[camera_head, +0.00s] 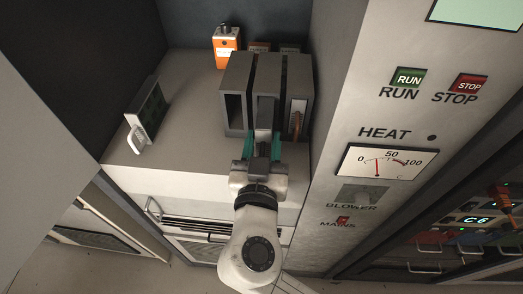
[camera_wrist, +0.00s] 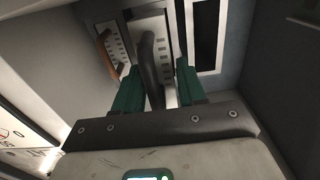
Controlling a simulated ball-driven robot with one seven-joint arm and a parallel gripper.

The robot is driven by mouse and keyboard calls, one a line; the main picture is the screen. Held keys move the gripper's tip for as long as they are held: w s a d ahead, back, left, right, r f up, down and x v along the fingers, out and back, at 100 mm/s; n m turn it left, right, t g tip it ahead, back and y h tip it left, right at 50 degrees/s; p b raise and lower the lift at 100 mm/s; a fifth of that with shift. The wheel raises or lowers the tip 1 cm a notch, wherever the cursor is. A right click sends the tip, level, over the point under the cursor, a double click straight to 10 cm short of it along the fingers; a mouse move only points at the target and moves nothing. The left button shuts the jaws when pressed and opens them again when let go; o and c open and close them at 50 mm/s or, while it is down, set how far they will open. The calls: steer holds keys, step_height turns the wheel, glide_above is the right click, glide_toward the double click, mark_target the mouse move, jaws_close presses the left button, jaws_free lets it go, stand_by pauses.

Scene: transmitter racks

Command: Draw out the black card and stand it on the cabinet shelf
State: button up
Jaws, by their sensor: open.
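The black card shows in the wrist view by its thick black handle (camera_wrist: 149,62) on a pale faceplate. It sits in the middle slot of the grey rack (camera_head: 236,68). My gripper (camera_wrist: 156,82) is open, with its green fingers on either side of the black handle and a gap visible beside it. In the head view my gripper (camera_head: 262,143) is in front of the middle slot and hides most of the card's front. The cabinet shelf (camera_head: 190,85) is the light grey surface under the rack, with bare room to the left of the rack.
A card with a brown handle (camera_head: 297,117) sits in the right slot; the left slot (camera_head: 235,110) is empty and dark. A dark green card with a white handle (camera_head: 150,112) stands on the shelf at left. An orange box (camera_head: 227,47) stands behind the rack. A cabinet wall (camera_head: 335,90) is close on the right.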

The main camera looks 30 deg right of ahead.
steer(key=shift+w+d, duration=0.1)
steer(key=shift+d, duration=0.05)
steer(key=shift+c, duration=0.2)
jaws_close()
steer(key=shift+b+v, duration=0.3)
steer(key=shift+v, duration=0.5)
steer(key=shift+s+a, duration=0.25)
steer(key=shift+s+a, duration=0.2)
steer(key=shift+s, duration=0.05)
steer(key=shift+s+a+b, duration=0.2)
steer(key=shift+s+b, duration=0.1)
steer(key=shift+s+a, duration=0.2)
steer(key=shift+s, duration=0.05)
